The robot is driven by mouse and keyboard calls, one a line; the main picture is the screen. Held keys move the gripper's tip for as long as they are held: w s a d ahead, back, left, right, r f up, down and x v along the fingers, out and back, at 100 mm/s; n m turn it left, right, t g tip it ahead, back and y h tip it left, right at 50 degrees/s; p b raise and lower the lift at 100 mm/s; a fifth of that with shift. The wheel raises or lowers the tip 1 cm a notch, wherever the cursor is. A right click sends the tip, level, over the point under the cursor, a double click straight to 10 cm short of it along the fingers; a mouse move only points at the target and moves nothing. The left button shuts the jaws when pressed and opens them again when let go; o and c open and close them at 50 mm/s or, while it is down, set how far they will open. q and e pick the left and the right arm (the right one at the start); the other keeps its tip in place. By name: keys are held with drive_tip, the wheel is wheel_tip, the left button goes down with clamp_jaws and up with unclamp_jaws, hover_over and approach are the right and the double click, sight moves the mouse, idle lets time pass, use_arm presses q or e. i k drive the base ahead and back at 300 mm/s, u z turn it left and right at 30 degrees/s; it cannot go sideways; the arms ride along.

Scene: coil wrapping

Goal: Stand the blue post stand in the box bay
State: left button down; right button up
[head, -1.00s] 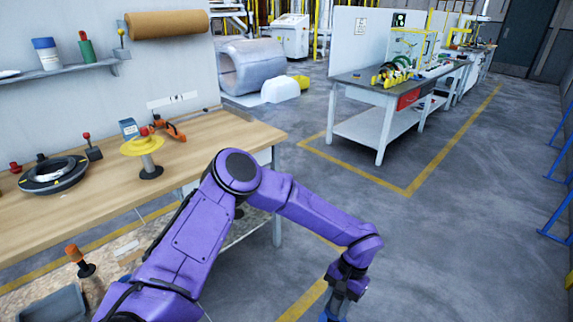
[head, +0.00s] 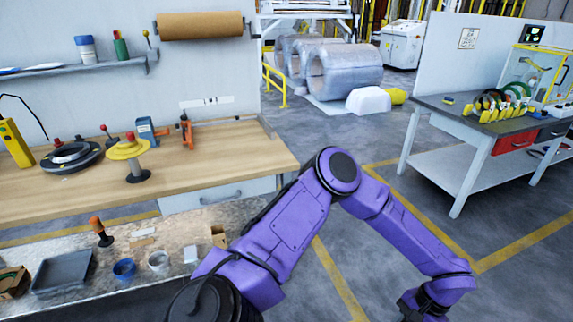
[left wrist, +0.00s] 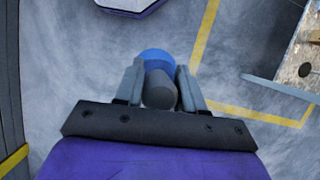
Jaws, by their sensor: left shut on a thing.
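In the left wrist view my left gripper (left wrist: 160,78) is shut on the blue post stand (left wrist: 155,56). A rounded blue part shows beyond the fingertips, and a dark grey cylindrical part lies between the fingers. The stand is held over grey floor, clear of any surface in that view. In the head view my purple left arm reaches to the lower right, with the wrist at the bottom edge; the stand cannot be made out there. My right gripper is not in view. I cannot pick out the box bay in either view.
A wooden bench (head: 225,165) at left holds a yellow-topped spool stand (head: 127,150), a black ring (head: 70,158) and tools. A nearer worktop holds a grey tray (head: 62,272) and cups. A grey table (head: 475,125) stands right. Floor between is open.

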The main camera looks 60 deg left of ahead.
sight(238, 135)
drive_tip(key=u, duration=0.8)
drive_tip(key=i, duration=0.85)
drive_tip(key=u, duration=1.05)
